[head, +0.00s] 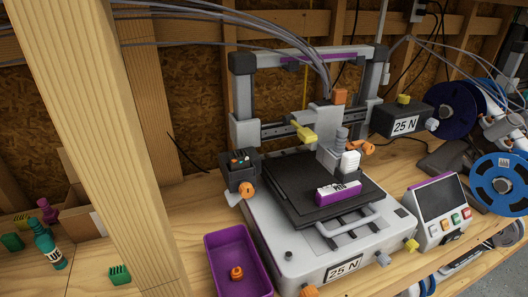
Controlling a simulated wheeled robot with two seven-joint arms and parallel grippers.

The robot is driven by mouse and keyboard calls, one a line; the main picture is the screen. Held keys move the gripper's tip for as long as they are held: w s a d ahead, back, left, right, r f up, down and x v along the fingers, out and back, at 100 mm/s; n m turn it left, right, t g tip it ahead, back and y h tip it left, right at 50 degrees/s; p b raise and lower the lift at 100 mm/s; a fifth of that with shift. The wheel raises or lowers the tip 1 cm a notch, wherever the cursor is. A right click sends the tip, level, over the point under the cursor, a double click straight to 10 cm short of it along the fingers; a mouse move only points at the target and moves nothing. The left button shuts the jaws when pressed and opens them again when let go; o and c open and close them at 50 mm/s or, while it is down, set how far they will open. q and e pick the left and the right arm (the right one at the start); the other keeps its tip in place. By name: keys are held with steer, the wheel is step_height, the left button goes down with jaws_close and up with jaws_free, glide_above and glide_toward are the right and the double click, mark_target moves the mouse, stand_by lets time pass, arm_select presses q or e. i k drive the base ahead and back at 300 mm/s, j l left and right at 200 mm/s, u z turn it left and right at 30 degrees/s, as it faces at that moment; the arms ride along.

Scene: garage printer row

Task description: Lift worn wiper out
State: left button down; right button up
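A 3D printer stands on the wooden bench, with a light grey base (290,262) and a black bed (300,200). At the left of its bed is a small black holder (240,180) with small teal, white and orange bits at its top, which may be the wiper; they are too small to tell. A small green block with a ridged top (119,274) lies on the bench at the lower left. Neither gripper can be made out.
A purple tray (215,255) holding an orange knob (236,272) stands left of the printer. A purple-and-white block (338,192) lies on the bed. A wooden post (100,110) blocks the left. A control panel (438,212) and blue spool (500,184) stand right.

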mark_target(236, 161)
steer(key=k+j+z, duration=0.1)
steer(key=j+z, duration=0.15)
steer(key=z, duration=0.25)
steer(key=k+j+z, duration=0.15)
steer(key=z, duration=0.35)
steer(key=k+j+z, duration=0.2)
steer(key=z, duration=0.3)
